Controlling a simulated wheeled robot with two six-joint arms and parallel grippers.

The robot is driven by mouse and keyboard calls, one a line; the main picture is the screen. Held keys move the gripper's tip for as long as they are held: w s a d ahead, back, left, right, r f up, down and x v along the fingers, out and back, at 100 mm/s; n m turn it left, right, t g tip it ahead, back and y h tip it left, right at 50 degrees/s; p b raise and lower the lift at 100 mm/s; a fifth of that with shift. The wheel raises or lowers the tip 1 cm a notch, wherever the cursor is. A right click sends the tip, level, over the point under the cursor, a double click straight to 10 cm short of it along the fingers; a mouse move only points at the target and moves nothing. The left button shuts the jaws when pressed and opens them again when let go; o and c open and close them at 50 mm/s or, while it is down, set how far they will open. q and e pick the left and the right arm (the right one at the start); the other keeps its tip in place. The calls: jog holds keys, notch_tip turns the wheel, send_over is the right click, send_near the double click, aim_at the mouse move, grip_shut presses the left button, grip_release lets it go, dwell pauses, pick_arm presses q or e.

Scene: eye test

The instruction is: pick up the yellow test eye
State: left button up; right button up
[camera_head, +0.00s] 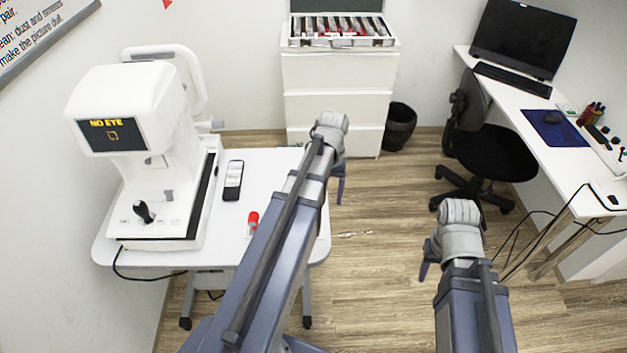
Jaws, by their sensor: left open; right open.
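I see no yellow test eye in the head view. A small red-topped piece (253,218) with a pale lower part is on the white table (284,166), close beside my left arm in the picture. It is too small to tell what it is. My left gripper (340,186) is out past the table's right edge, over the floor, open, mostly hidden behind its own wrist. My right gripper (424,268) is over the floor further right, open, also mostly hidden by its wrist. I see nothing held in either.
A white eye instrument (140,100) reading "NO EYE" stands on the table's left, beside a dark remote (233,180). An open lens case (340,42) tops white drawers (335,105). A bin (399,128), black chair (490,150) and desk (545,130) stand right.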

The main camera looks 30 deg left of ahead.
pick_arm(q)
jog(key=shift+n, duration=0.8)
jog(key=a, duration=0.4)
jog(key=shift+w+a+r, duration=0.1)
jog(key=shift+a+r, duration=0.3)
jog(key=shift+f, duration=0.15)
jog(key=f+b, duration=0.3)
jog(key=s+f+b, duration=0.1)
jog(key=f+b, duration=0.2)
jog(key=d+f+b, duration=0.1)
jog(key=f+b, duration=0.2)
jog(key=shift+s+f+b, duration=0.3)
jog(key=shift+s, duration=0.05)
jog(key=shift+c, duration=0.2)
jog(key=c, duration=0.9)
jog(key=shift+r, duration=0.1)
jog(key=shift+r+p, duration=2)
jog(key=shift+p, duration=0.05)
